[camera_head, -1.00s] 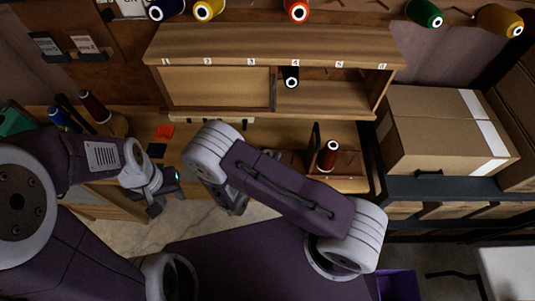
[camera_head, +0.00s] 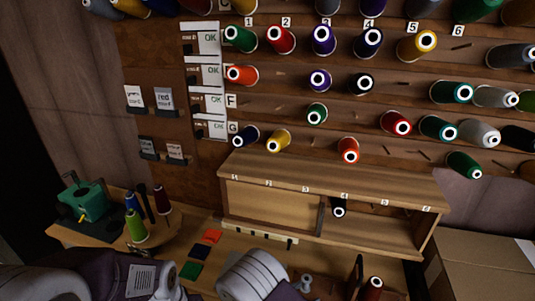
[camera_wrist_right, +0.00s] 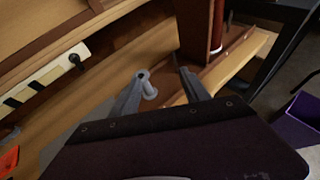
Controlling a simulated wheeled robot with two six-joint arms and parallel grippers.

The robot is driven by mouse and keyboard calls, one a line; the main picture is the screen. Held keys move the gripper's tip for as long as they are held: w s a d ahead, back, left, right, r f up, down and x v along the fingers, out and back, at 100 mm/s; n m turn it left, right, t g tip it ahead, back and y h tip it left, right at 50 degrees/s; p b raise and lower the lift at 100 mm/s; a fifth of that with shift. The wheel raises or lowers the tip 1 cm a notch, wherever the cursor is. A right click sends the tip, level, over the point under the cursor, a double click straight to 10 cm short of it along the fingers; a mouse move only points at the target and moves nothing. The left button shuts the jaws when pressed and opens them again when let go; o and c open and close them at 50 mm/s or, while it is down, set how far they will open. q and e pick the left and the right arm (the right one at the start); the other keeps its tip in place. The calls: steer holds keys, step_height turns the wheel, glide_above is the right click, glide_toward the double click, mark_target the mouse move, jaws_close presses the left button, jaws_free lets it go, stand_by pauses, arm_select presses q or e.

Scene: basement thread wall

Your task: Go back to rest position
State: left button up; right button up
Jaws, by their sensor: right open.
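My right gripper (camera_wrist_right: 158,88) is open, with its two fingers apart in the right wrist view.
A dark red spool (camera_head: 375,286) stands on the bench right of my right arm. A numbered wooden cabinet (camera_head: 270,206) sits behind, under a wall of thread spools. A cardboard box (camera_head: 480,265) is at the right. A purple bin (camera_wrist_right: 300,118) is low at the right.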

steer(key=s+d+r+m+g+y, duration=0.45)
steer(key=s+d+m+g, duration=0.35)
steer(key=s+m+g, duration=0.5)
steer(key=w+a+r+m+t+y, duration=0.1)
steer(key=a+r+m+t+y, duration=0.2)
steer(key=m, duration=1)
step_height(320, 180, up, 2)
steer(key=t+y, duration=0.2)
steer(key=shift+w+t, duration=0.2)
steer(key=shift+t, duration=0.1)
steer(key=shift+r+y, duration=0.1)
steer(key=shift+y, duration=0.15)
steer(key=shift+s, duration=0.15)
